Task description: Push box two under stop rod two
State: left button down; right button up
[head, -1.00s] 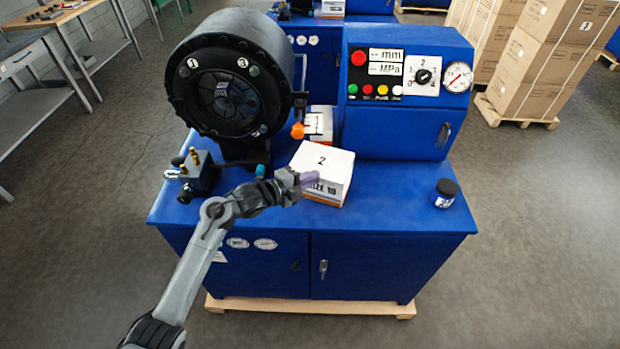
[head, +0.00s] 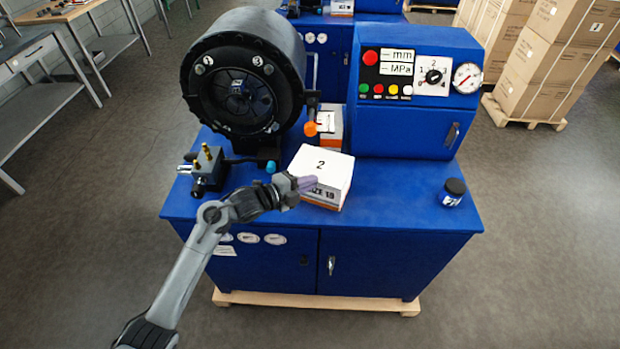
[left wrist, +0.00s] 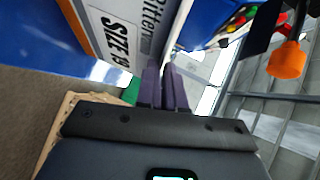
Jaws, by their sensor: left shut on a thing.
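Box two (head: 321,163) is a white carton with an orange base, marked 2 on top and SIZE 19 on its front. The left wrist view shows the fingers (left wrist: 163,88) close together beside the box's printed side (left wrist: 112,30). A rod with an orange knob (head: 311,129) is behind the box; I cannot read a number on it. My right gripper is not in view.
A similar box (head: 330,121) stands behind the orange knob. A black round crimper head (head: 235,90) and a brass-fitted block (head: 207,168) are on the left. A dark jar (head: 452,192) is at the right. The bench top (head: 400,195) between box two and the jar is clear.

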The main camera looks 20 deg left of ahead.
pick_arm(q)
jog(key=shift+s+a+f, duration=0.15)
jog(key=shift+s+a, duration=0.2)
jog(key=shift+s, duration=0.2)
jog(key=c, duration=1.2)
grip_release()
jog(key=shift+o, duration=0.2)
jog(key=v, duration=1)
jog(key=shift+s+a+p, duration=0.25)
jog(key=shift+s+p, duration=0.05)
